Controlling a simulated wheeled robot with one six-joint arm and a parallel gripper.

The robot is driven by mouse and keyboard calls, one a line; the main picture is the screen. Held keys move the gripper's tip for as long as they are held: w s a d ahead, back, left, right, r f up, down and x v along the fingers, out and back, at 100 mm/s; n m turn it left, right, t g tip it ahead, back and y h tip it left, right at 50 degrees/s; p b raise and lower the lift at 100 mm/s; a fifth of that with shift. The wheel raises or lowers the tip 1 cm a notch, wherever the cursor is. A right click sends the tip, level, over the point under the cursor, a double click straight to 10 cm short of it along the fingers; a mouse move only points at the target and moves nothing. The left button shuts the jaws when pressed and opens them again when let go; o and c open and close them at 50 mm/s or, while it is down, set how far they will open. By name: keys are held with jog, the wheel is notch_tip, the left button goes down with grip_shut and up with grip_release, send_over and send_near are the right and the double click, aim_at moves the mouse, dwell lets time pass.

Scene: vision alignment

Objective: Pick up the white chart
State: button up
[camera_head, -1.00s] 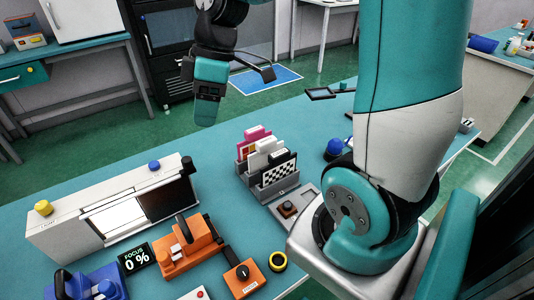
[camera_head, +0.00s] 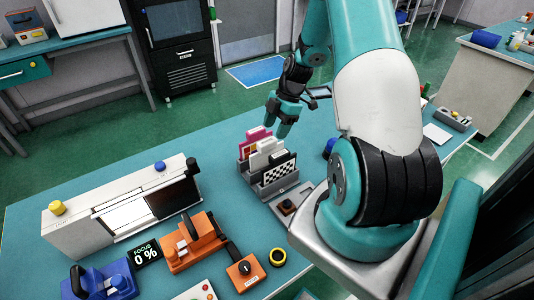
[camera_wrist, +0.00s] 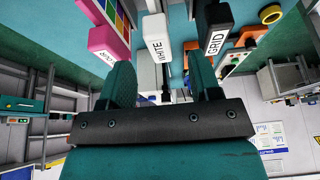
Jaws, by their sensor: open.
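The white chart (camera_head: 264,152) stands upright in a grey rack (camera_head: 283,184), between a pink-edged colour chart (camera_head: 252,142) and a black-and-white checkered chart (camera_head: 280,169). In the wrist view the white chart's labelled tab (camera_wrist: 158,45) reads WHITE and lies near the middle, between the pink tab (camera_wrist: 105,45) and the GRID tab (camera_wrist: 215,38). My gripper (camera_head: 280,127) is open and empty, just behind and above the rack. In the wrist view my gripper's fingers (camera_wrist: 165,85) stand apart, with the white tab ahead between them. No contact with the chart shows.
A white light box (camera_head: 120,205) stands left on the teal table, with a FOCUS 0 % display (camera_head: 146,251) in front. Orange (camera_head: 194,243) and blue (camera_head: 104,281) devices stand at the front. The table is clear behind the light box.

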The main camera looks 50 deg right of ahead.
aim_at(269, 140)
jog(key=shift+x, duration=0.85)
jog(key=p+x, duration=0.3)
jog(key=x, duration=0.1)
jog(key=shift+w+a+f, duration=0.15)
jog(key=shift+a, duration=0.15)
jog(key=shift+a+f, duration=0.1)
jog(key=shift+f, duration=0.35)
grip_shut()
